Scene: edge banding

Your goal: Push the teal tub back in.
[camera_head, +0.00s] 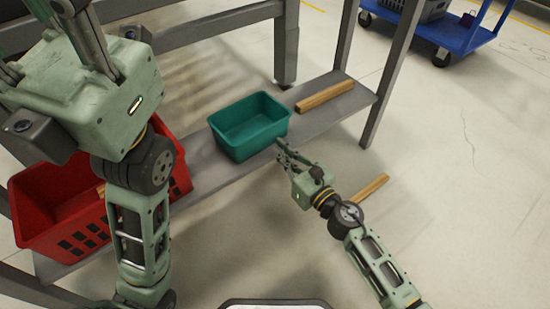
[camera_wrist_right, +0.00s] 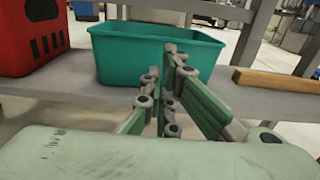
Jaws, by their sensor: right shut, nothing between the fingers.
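The teal tub (camera_head: 250,124) is an open, empty-looking box on a low grey shelf (camera_head: 215,166). Its near side reaches close to the shelf's front edge. It also shows in the right wrist view (camera_wrist_right: 115,58), straight ahead of the fingers. My right gripper (camera_head: 281,147) is shut and empty, at the tub's near right side. In the right wrist view its fingers (camera_wrist_right: 168,50) overlap the tub's front wall; I cannot tell whether they touch it. My left arm comes in at the left of the head view, and its fingertips are out of view.
A red crate (camera_head: 60,246) stands on the shelf left of the tub. A wooden strip (camera_head: 324,96) lies on the shelf to the right. Another wooden piece (camera_head: 371,188) lies by my right forearm. Grey table legs (camera_head: 286,45) rise behind the shelf. A blue cart (camera_head: 455,38) stands far right.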

